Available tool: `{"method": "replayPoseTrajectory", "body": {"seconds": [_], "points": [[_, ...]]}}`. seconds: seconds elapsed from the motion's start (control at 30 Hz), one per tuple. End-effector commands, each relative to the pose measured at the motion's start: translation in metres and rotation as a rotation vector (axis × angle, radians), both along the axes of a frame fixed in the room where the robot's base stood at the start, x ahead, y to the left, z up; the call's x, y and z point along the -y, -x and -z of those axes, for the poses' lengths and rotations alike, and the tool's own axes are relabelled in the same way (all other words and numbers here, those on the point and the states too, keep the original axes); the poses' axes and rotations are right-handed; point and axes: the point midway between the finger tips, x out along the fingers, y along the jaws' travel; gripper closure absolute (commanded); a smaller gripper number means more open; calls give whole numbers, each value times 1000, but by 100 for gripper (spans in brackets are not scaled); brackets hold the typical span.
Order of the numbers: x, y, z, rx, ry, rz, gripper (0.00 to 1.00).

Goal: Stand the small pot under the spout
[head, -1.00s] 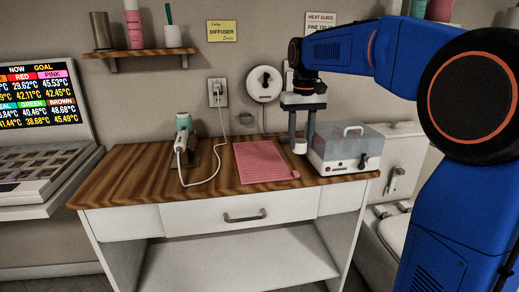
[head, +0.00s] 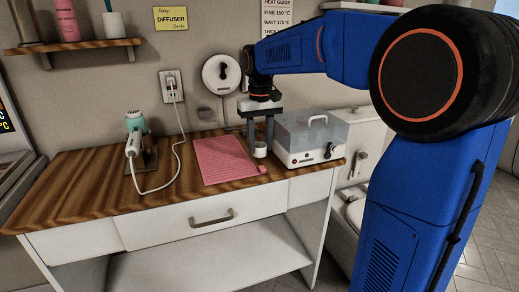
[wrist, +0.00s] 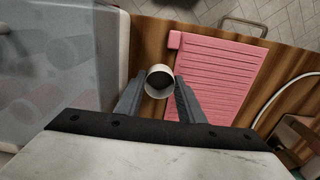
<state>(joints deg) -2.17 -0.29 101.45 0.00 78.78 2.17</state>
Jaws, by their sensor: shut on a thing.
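The small pot (wrist: 159,76) is a pale, round, open cup with a dark inside. My gripper (wrist: 160,92) is shut on it, one finger on each side, in the wrist view. In the head view the pot (head: 260,150) hangs at the lower end of my gripper (head: 260,138), between the pink mat and the clear-lidded white box. I cannot tell whether its base touches the table. I cannot make out a clear spout.
The pink ribbed mat (head: 223,160) lies left of the pot. The white box (head: 310,155) stands close on its right. A hair tool with a white cord (head: 133,146) is at left. Bare wooden table (head: 80,185) shows at front left.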

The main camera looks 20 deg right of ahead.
Motion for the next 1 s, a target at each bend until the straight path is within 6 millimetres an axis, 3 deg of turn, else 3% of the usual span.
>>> {"method": "replayPoseTrajectory", "body": {"seconds": [0.17, 0.53, 0.57, 0.63, 1.0], "points": [[0, 0, 21, -2, 0, 0, 86], [0, 0, 25, -1, 0, 0, 86], [0, 0, 25, -1, 0, 0, 60], [0, 0, 24, -1, 0, 0, 46], [0, 0, 20, 0, 0, 0, 46]]}}
